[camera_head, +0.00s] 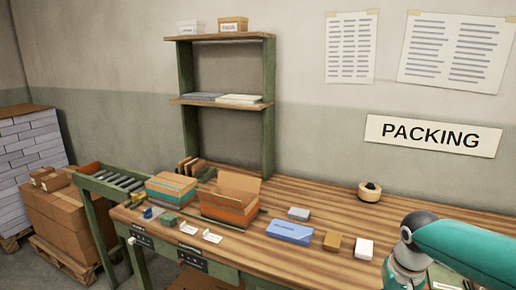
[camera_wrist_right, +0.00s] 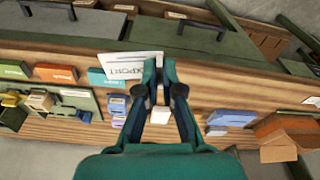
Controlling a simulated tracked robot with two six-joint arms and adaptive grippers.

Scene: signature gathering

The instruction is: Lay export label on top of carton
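The export label is a white card (camera_wrist_right: 128,68) with dark lettering reading EXPORT in the right wrist view. My right gripper (camera_wrist_right: 160,66) is shut on its right end and holds it upright. The fingers cover part of the card. In the head view only my right arm shows at the lower right; its gripper and the label are out of sight. Two cartons stand on the bench in the head view: a closed one with teal tape (camera_head: 170,188) and an orange-brown one with raised flaps (camera_head: 229,208). My left gripper is in neither view.
A tape roll (camera_head: 369,191) lies at the back. A green shelf (camera_head: 186,120) rises behind the cartons, with small cards in front of them.

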